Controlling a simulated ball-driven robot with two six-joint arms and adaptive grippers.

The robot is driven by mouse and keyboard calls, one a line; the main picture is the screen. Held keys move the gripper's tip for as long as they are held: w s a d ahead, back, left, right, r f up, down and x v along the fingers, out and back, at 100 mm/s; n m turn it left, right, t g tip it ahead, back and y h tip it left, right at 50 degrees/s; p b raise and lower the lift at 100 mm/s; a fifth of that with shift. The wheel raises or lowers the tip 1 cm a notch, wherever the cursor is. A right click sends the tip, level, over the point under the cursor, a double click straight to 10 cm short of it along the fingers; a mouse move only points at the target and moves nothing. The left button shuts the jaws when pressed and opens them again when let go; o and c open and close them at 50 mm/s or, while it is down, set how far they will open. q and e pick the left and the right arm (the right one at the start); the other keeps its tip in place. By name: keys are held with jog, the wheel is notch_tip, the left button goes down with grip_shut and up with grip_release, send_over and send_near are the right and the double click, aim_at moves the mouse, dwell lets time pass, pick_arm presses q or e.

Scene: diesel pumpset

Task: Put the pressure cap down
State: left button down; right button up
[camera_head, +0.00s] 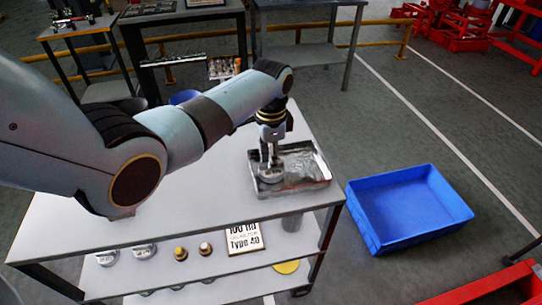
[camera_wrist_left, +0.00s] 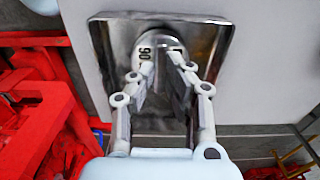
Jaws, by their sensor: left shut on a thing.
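The pressure cap (camera_head: 271,175) is a small, pale metallic round piece at the left part of a shiny metal tray (camera_head: 312,170). My left gripper (camera_head: 268,158) points down over the tray and is shut on the cap. In the left wrist view the cap (camera_wrist_left: 149,42) shows dark printed digits, and the fingertips of my left gripper (camera_wrist_left: 163,57) partly cover it. The tray (camera_wrist_left: 216,40) lies behind it. I cannot tell whether the cap touches the tray floor. My right gripper is not in view.
The tray stands near the right end of a white-topped cart (camera_head: 200,205). Its lower shelf holds several caps and a sign (camera_head: 244,238). A blue bin (camera_head: 408,208) sits on the floor at the right. The cart top left of the tray is clear.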

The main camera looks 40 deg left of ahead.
pick_arm(q)
jog(key=shift+f, duration=0.1)
jog(key=c, duration=1.4)
grip_release()
jog(key=shift+o, duration=0.2)
jog(key=shift+r, duration=0.45)
notch_tip(320, 180, up, 11)
jog(key=shift+r, duration=0.2)
